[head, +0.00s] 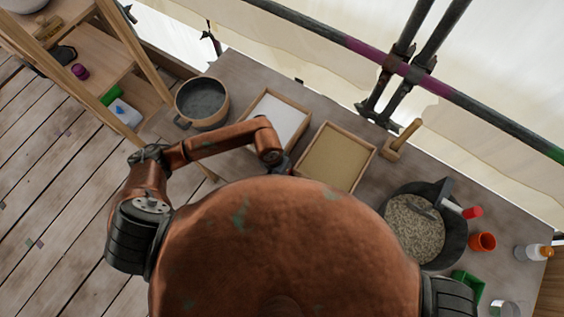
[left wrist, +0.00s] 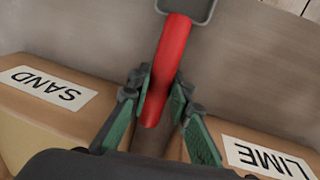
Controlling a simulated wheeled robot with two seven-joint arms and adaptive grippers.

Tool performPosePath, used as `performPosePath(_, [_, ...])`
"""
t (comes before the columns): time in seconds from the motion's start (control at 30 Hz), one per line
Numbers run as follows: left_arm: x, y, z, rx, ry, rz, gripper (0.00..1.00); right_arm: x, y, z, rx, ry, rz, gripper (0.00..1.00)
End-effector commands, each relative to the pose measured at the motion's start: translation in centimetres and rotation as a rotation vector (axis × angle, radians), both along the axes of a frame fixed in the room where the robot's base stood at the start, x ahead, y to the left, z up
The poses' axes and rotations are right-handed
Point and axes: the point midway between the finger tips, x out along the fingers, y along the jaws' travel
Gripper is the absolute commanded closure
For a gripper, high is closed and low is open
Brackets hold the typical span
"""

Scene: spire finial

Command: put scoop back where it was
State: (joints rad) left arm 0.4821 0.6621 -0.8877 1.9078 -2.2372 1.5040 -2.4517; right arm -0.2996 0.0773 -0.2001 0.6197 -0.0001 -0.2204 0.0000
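A scoop with a red handle (left wrist: 167,75) and a grey head (left wrist: 190,8) shows in the left wrist view. My left gripper (left wrist: 162,82) has its green-padded fingers closed in on both sides of the handle, which appears held between the fingertips. The head points away from my gripper, toward the top of the picture. In the head view my left gripper (head: 279,164) is mostly hidden by my arm and body, near the gap between two boxes. The lime box (head: 279,117) holds white material and the sand box (head: 335,156) holds tan material. My right gripper is not in view.
A round pot (head: 203,101) stands left of the boxes. A wooden mallet (head: 402,140) and a black bucket (head: 449,245) of gravel stand right. Orange and green containers (head: 482,242) crowd the right end. A scaffold pole (head: 330,38) runs behind the bench.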

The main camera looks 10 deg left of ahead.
Motion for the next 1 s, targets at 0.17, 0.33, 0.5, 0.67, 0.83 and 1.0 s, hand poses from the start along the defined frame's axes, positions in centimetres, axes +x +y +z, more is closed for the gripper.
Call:
performPosePath(0.17, [0.0,0.0,0.1,0.000,0.000,0.000,0.68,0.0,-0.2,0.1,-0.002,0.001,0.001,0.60])
performPosePath(0.33, [0.0,0.0,0.1,0.000,0.000,0.000,0.65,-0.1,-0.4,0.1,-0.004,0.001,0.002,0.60])
performPosePath(0.5, [0.0,0.0,0.2,0.000,0.000,0.000,0.65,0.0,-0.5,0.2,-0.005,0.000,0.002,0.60])
performPosePath(0.67, [0.2,0.2,1.3,0.000,-0.005,0.000,0.65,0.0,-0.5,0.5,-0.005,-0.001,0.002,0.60])
performPosePath(0.83, [0.5,0.8,4.7,0.001,-0.006,-0.003,0.65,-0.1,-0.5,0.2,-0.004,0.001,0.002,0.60])
performPosePath(1.0, [0.6,1.5,8.2,0.001,-0.005,-0.002,0.65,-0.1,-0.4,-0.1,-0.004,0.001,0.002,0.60])
